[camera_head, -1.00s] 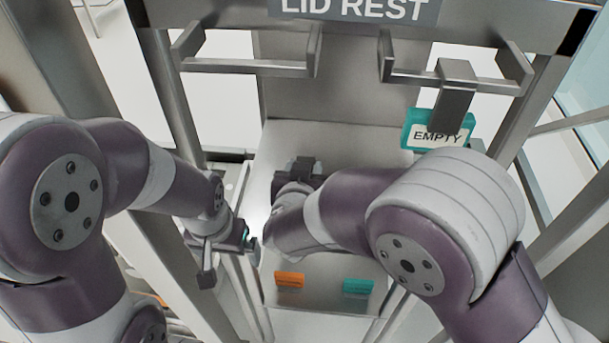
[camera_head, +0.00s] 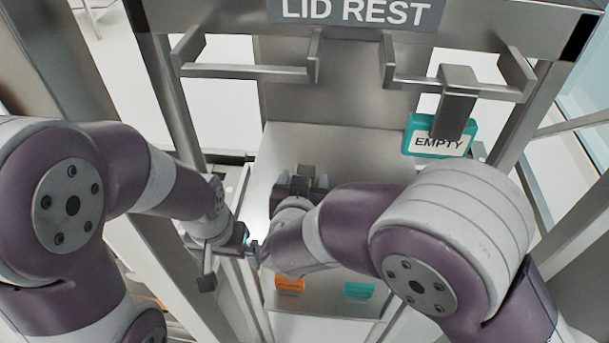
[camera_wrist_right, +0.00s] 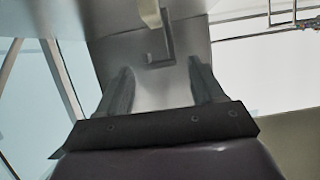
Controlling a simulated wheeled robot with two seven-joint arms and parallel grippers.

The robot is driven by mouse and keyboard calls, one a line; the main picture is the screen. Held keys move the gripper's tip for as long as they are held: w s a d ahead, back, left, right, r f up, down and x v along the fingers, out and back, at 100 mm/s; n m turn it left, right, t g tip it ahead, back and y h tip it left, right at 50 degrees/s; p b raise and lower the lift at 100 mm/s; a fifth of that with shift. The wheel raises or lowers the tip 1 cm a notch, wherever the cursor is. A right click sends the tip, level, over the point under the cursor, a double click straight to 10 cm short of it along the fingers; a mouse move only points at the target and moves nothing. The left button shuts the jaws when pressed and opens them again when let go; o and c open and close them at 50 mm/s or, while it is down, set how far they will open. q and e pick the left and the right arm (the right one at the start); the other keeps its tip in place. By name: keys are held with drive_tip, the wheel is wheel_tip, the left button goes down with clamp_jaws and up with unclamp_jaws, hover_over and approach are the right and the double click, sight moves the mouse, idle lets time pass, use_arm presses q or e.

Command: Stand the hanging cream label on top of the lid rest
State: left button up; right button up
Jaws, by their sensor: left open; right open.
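The cream label (camera_head: 421,141) reads "EMPTY" and has a teal backing. It hangs at the right, partly behind a grey hook (camera_head: 455,100) on a rail of the lid rest. The lid rest (camera_head: 240,72) is a grey metal frame with two brackets under a "LID REST" sign. My right gripper (camera_head: 303,180) is open, left of and below the label, clear of it. In the right wrist view its two fingers (camera_wrist_right: 160,85) are apart with nothing between them. My left gripper (camera_head: 230,264) is open and empty, low at the left.
A grey metal surface (camera_head: 350,150) lies below the rest. An orange tag (camera_head: 290,285) and a teal tag (camera_head: 359,290) sit low in front, partly covered by my right arm. Uprights flank both sides. In the right wrist view a cream piece (camera_wrist_right: 150,12) is cut off at the top.

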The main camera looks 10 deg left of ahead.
drive_tip(key=p+v, duration=0.1)
drive_tip(key=v, duration=0.9)
drive_tip(key=w+d+f+g+y, duration=0.2)
drive_tip(key=w+d+g, duration=0.1)
drive_tip(key=w, duration=0.3)
drive_tip(key=s+d+f+g, duration=0.1)
drive_tip(key=d, duration=0.2)
drive_tip(key=d+f+g, duration=0.2)
drive_tip(key=d, duration=0.2)
drive_tip(key=s+d+f+n+g, duration=0.1)
drive_tip(key=d, duration=0.3)
drive_tip(key=shift+s+f+g, duration=0.3)
drive_tip(key=shift+f+g, duration=0.1)
drive_tip(key=s+d+f+g+h, duration=0.1)
drive_tip(key=s+d+g+h, duration=0.1)
drive_tip(key=s+d+g, duration=0.2)
drive_tip(key=s+d, duration=0.3)
drive_tip(key=d, duration=0.3)
drive_tip(key=shift+s+f+m, duration=0.3)
drive_tip(key=shift+f, duration=0.1)
